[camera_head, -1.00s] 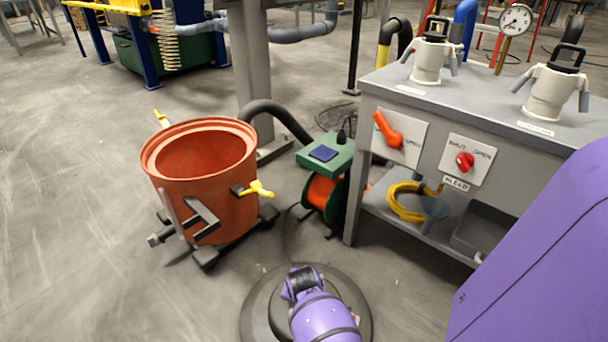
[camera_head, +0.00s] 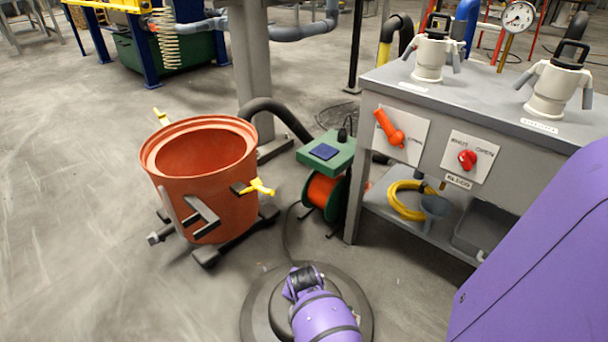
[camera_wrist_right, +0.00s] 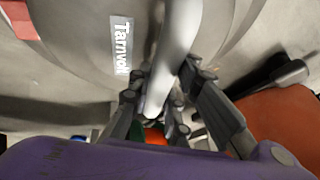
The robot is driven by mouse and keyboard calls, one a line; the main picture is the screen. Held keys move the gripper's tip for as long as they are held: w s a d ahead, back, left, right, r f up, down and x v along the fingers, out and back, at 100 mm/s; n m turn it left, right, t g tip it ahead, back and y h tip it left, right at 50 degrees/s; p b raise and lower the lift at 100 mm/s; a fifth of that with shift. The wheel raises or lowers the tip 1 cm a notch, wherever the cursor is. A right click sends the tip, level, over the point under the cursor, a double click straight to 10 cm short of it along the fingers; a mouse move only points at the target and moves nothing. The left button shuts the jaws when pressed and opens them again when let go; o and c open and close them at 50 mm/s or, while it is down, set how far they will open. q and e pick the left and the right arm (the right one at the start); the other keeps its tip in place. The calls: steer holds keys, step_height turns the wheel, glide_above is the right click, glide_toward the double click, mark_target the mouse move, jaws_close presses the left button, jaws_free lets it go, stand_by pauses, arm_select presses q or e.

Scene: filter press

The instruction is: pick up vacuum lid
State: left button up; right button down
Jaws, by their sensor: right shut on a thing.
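The vacuum lid (camera_head: 257,308) is a dark grey round disc at the bottom middle of the head view, partly covered by my purple arm. In the right wrist view the grey lid (camera_wrist_right: 75,55) fills the upper part, with a "Tarnvol..." label and a pale handle (camera_wrist_right: 181,45). My right gripper (camera_wrist_right: 160,108) is shut on this handle, its dark fingers on both sides of it. The lid's height above the floor is hard to tell. The orange vacuum drum (camera_head: 222,218) stands open-topped to the left of the lid. My left gripper is not in view.
Yellow latches (camera_head: 260,187) stick out from the drum. A green box on an orange cable reel (camera_head: 322,192) stands behind the lid. A grey bench (camera_head: 455,100) with switches and two white fittings is on the right. The floor left of the drum is clear.

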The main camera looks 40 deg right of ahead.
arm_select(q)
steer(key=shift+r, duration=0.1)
arm_select(e)
steer(key=shift+w+r, duration=0.15)
steer(key=shift+r, duration=0.1)
